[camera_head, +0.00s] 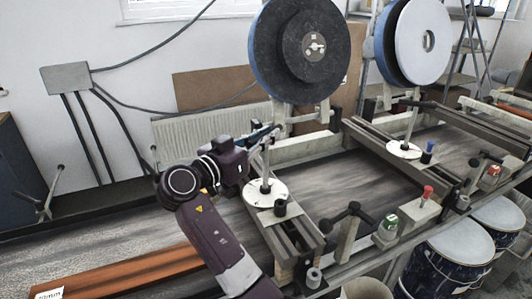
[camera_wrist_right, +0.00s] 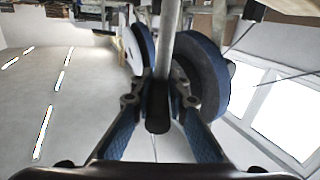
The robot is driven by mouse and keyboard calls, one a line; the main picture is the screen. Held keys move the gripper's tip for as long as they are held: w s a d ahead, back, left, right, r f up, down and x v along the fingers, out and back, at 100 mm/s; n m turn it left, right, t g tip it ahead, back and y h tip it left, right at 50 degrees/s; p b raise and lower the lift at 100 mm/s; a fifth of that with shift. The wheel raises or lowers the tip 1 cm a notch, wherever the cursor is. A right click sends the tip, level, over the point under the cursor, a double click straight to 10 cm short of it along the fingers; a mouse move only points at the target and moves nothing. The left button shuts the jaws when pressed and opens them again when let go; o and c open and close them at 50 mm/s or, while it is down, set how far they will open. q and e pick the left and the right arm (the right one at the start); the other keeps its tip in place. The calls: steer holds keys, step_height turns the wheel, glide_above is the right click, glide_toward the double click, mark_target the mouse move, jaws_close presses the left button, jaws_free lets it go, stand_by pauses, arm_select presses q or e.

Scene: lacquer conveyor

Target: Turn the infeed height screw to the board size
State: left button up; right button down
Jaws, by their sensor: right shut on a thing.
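The infeed height screw is an upright grey rod (camera_head: 266,168) rising from a round white dial plate (camera_head: 256,199) with small marks, at the near left end of the machine. A black knob (camera_head: 280,208) stands at the plate's front edge. My right gripper (camera_head: 262,134) is at the top of this screw, shut on a bar there. In the right wrist view, the blue-padded fingers (camera_wrist_right: 158,102) close on a grey bar (camera_wrist_right: 167,45) with a dark end. A brown board (camera_head: 140,266) lies at the lower left with a white label (camera_head: 48,293), apparently reading 70mm. My left gripper is not in view.
A second screw with a white plate (camera_head: 404,150) stands farther right. Large belt wheels (camera_head: 290,60) rise behind the gripper. A black star handle (camera_head: 346,218), green button (camera_head: 391,221) and red knob (camera_head: 428,192) line the front rail. Drums (camera_head: 445,262) stand below.

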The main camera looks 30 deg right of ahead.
steer(key=m+g+h+b, duration=0.1)
steer(key=m+g+b, duration=0.2)
steer(key=g+b, duration=0.1)
steer(key=shift+f+g+b, duration=0.15)
steer(key=shift+g+b, duration=0.25)
steer(key=shift+g, duration=0.2)
steer(key=shift+s+m+g+h+b, duration=0.1)
steer(key=shift+m+g+h+b, duration=0.2)
steer(key=shift+m+g+b, duration=0.95)
steer(key=shift+s+m+g, duration=0.1)
steer(key=shift+m+g, duration=0.85)
steer(key=shift+g, duration=0.9)
steer(key=c, duration=1.9)
jaws_free()
steer(key=shift+r+n+t+p, duration=0.2)
steer(key=shift+n+t+p, duration=0.15)
steer(key=shift+n+t, duration=0.6)
